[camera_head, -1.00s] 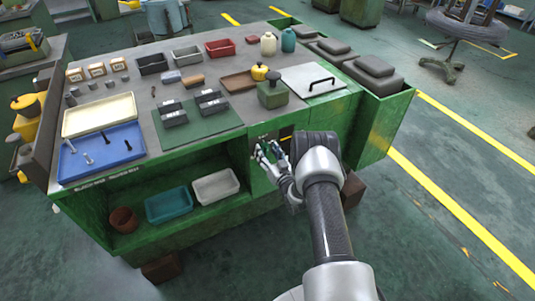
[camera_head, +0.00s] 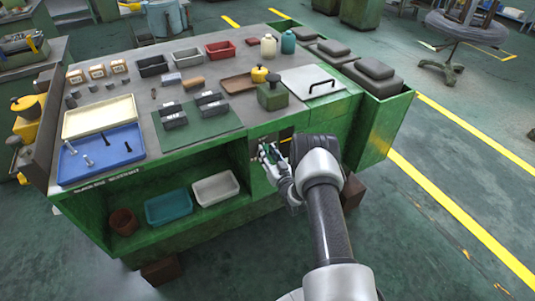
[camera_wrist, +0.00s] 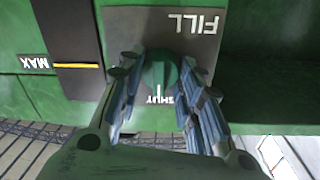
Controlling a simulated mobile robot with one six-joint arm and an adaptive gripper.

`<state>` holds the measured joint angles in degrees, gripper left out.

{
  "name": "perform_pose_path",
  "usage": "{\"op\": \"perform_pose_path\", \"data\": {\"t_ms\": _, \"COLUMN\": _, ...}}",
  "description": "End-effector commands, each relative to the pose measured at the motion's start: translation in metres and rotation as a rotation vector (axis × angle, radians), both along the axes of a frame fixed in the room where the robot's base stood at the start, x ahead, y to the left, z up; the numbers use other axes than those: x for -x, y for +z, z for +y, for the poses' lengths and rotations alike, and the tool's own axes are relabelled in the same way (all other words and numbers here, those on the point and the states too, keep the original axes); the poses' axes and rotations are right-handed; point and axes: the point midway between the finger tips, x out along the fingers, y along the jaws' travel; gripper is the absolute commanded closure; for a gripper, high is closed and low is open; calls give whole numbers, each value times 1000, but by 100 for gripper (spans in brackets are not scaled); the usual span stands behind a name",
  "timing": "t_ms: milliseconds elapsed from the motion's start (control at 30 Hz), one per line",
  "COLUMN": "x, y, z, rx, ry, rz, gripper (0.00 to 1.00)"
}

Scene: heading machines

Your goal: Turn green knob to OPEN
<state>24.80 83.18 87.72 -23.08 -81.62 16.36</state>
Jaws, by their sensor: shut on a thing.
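The green knob (camera_wrist: 160,72) is round and sits on a grey plate on the bench's front. In the wrist view it lies between the two fingers of my gripper (camera_wrist: 160,80), which is shut on it from both sides. A white mark on the knob points down the picture toward the white letters SHUT (camera_wrist: 163,100), partly hidden by the fingers. No OPEN label is readable. In the head view my gripper (camera_head: 271,153) is at the green front panel, and its fingers largely hide the knob.
The wrist view shows a FILL label (camera_wrist: 192,24) on the plate and a black panel with a yellow line (camera_wrist: 77,65) beside a MAX label (camera_wrist: 34,62). In the head view, an open shelf with bins (camera_head: 168,206) lies left of my gripper.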

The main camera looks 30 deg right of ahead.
Motion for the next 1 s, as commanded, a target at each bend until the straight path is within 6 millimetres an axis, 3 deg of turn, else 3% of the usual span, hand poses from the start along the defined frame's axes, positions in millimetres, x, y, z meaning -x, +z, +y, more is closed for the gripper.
{"op": "perform_pose_path", "data": {"t_ms": 433, "x": 0, "y": 0, "z": 0, "rx": -118, "ry": 1, "rz": 4, "gripper": 91}}
{"op": "perform_pose_path", "data": {"t_ms": 1000, "x": 0, "y": -1, "z": -2, "rx": -630, "ry": 0, "rz": 21, "gripper": 91}}
